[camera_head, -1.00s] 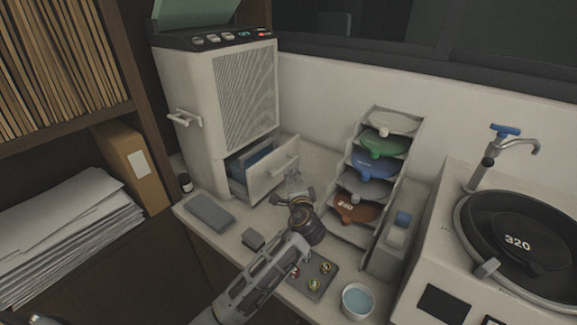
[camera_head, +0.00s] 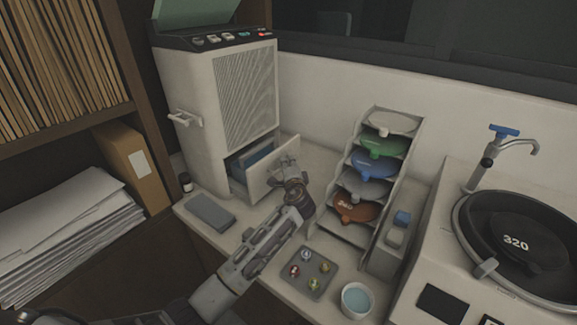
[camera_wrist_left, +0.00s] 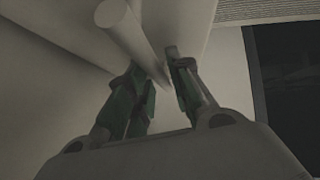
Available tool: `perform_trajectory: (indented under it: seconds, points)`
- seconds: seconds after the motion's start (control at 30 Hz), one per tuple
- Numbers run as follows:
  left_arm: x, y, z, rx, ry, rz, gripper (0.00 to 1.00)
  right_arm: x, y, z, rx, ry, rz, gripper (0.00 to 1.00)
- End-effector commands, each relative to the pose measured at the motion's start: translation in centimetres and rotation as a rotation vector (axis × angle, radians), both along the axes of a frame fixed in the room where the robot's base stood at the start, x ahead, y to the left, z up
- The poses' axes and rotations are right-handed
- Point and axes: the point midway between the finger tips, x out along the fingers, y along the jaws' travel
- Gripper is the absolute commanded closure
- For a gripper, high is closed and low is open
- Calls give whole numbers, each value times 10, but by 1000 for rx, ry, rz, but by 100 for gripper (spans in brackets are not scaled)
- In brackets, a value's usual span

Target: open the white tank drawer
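The white tank drawer (camera_head: 262,187) juts partly out of the lower front of the white press (camera_head: 200,110), with a blue interior (camera_head: 252,158) showing. Its bar handle is mostly hidden by my gripper in the head view. My left gripper (camera_head: 286,164) is at the drawer front. In the left wrist view the white handle bar (camera_wrist_left: 128,30) runs down between the fingers of my left gripper (camera_wrist_left: 158,72). The fingers are close together and look shut on the bar. My right gripper is not in view.
A rack of coloured discs (camera_head: 372,165) stands right of the drawer. A grey tray with small round samples (camera_head: 315,285) and a cup of blue liquid (camera_head: 357,300) are at the front. A flat grey block (camera_head: 210,213) lies left of the drawer.

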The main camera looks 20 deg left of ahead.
Motion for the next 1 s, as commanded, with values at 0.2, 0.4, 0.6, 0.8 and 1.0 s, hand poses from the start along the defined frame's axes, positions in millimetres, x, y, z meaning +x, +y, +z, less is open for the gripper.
perform_trajectory:
  seconds: [0.2, 0.4, 0.6, 0.8, 1.0]
  points:
    - [1, 0, 0, 0, 0, 0, 79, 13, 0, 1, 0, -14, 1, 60]
    - [1, 0, 0, 0, 0, 0, 92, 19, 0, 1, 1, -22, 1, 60]
    - [1, 0, -1, 0, 0, 0, 100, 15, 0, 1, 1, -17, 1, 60]
    - [0, -1, -1, 0, 1, 0, 100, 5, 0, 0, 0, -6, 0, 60]
    - [-5, -17, -2, -1, 2, -2, 100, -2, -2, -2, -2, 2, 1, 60]
